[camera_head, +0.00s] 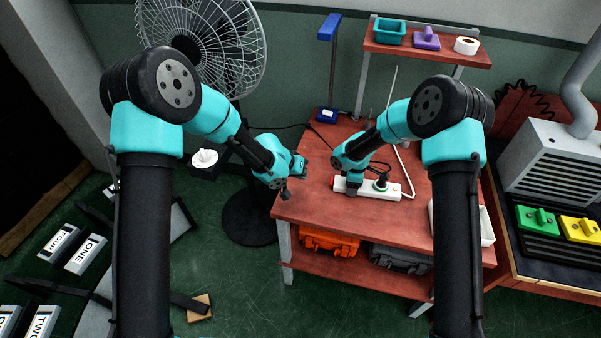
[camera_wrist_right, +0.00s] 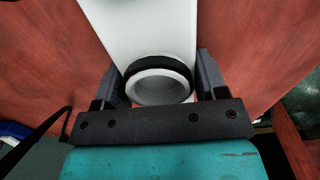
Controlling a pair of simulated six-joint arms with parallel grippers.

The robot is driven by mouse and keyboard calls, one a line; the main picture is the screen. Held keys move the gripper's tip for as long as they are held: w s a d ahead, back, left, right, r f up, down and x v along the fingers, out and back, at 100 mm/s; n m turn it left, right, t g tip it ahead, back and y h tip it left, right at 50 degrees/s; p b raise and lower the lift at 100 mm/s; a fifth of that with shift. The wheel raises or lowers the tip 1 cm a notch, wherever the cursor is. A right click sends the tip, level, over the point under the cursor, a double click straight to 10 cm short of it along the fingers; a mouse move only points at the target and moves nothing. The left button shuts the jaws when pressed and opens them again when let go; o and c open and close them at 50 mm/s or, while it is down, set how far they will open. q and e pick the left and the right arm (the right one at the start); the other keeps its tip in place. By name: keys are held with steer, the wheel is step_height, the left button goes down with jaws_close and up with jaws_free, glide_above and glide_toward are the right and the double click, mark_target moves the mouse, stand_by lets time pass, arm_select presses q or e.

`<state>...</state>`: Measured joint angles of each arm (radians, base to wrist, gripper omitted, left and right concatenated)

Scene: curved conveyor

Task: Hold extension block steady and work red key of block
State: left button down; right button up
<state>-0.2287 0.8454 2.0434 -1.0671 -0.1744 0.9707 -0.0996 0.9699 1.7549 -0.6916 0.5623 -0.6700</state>
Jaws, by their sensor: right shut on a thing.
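The white extension block (camera_head: 382,190) lies on the red table, with a dark plug (camera_head: 380,184) in it and a white cord leaving its right end. My right gripper (camera_head: 352,187) is shut around the block's left part. In the right wrist view the white block (camera_wrist_right: 152,30) runs between the two dark fingers of my right gripper (camera_wrist_right: 158,85), with a round black-and-white ring on it near the palm. A small red spot shows at the block's left end in the head view; I cannot tell if it is the key. My left gripper (camera_head: 296,180) is open and empty by the table's left edge, left of the block.
The red table (camera_head: 320,215) is bare in front of the block. A white tray (camera_head: 487,226) stands at its right. A shelf (camera_head: 425,53) stands behind. A fan (camera_head: 205,40) stands at the left. Orange (camera_head: 328,242) and grey cases sit below.

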stand_by(0.3)
steer(key=o, duration=1.3)
step_height(320, 180, up, 12)
